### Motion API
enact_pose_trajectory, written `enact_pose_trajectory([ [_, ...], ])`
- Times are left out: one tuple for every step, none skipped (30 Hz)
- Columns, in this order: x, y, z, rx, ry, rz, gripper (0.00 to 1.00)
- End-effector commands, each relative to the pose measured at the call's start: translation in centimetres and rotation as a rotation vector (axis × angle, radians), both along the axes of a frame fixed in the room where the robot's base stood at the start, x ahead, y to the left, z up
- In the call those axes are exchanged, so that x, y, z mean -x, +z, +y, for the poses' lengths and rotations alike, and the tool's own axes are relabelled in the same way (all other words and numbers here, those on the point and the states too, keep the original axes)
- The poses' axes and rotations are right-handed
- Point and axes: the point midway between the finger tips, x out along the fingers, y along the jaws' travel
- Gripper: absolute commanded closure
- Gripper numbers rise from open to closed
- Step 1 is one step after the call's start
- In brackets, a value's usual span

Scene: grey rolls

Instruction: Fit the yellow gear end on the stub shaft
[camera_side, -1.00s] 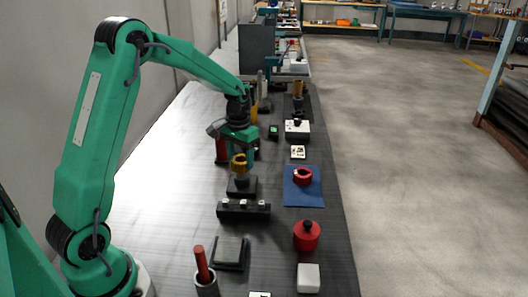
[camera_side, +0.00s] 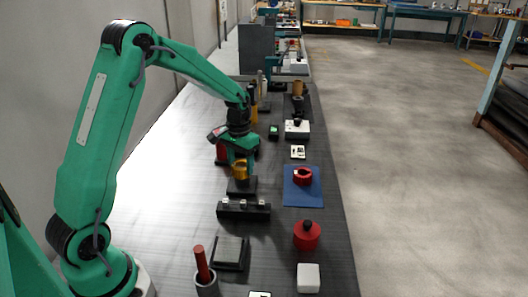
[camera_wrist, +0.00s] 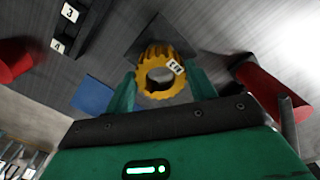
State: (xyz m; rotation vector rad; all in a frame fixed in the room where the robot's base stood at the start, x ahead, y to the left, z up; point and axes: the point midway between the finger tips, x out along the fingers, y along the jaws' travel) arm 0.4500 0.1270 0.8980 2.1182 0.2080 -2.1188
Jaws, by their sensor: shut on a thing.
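The yellow gear end (camera_side: 239,171) is a toothed ring with a small white label. My gripper (camera_side: 238,168) is shut on it, with one green finger on each side. A dark square base (camera_side: 242,187) is directly below the gear end in the side view. The stub shaft is hidden now, so I cannot tell whether the gear end is around it or just above it.
A red toothed ring (camera_side: 303,176) lies on a blue mat (camera_side: 303,198) to the right. A red lidded pot (camera_side: 307,237) is at front right.

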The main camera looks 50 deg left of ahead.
Motion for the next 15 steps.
enact_pose_trajectory([
  [-0.03,-0.07,0.01,0.0,0.0,-0.001,0.79],
  [-0.04,-0.13,0.01,0.0,0.0,-0.001,0.79],
  [-0.04,-0.21,0.01,0.0,0.0,-0.002,0.79],
  [-0.04,-0.27,0.01,0.0,0.0,-0.002,0.79],
  [-0.04,-0.34,0.01,0.0,0.0,-0.002,0.79],
  [-0.04,-0.42,0.01,0.0,0.0,-0.002,0.79],
  [-0.04,-0.49,0.01,0.0,0.0,-0.001,0.79],
  [-0.03,-0.55,0.01,0.0,0.0,-0.001,0.79],
  [-0.03,-0.64,0.01,0.0,0.0,-0.001,0.79],
  [-0.02,-0.71,0.0,0.0,0.0,-0.001,0.79],
  [-0.02,-0.77,0.0,0.0,0.0,-0.001,0.79],
  [-0.02,-0.84,0.0,0.0,0.0,-0.001,0.79],
  [-0.02,-0.83,0.0,0.0,0.0,-0.001,0.41],
  [-0.03,-0.81,0.01,0.0,0.0,-0.001,0.35],
  [-0.03,-0.81,0.01,0.0,0.0,-0.001,0.27],
])
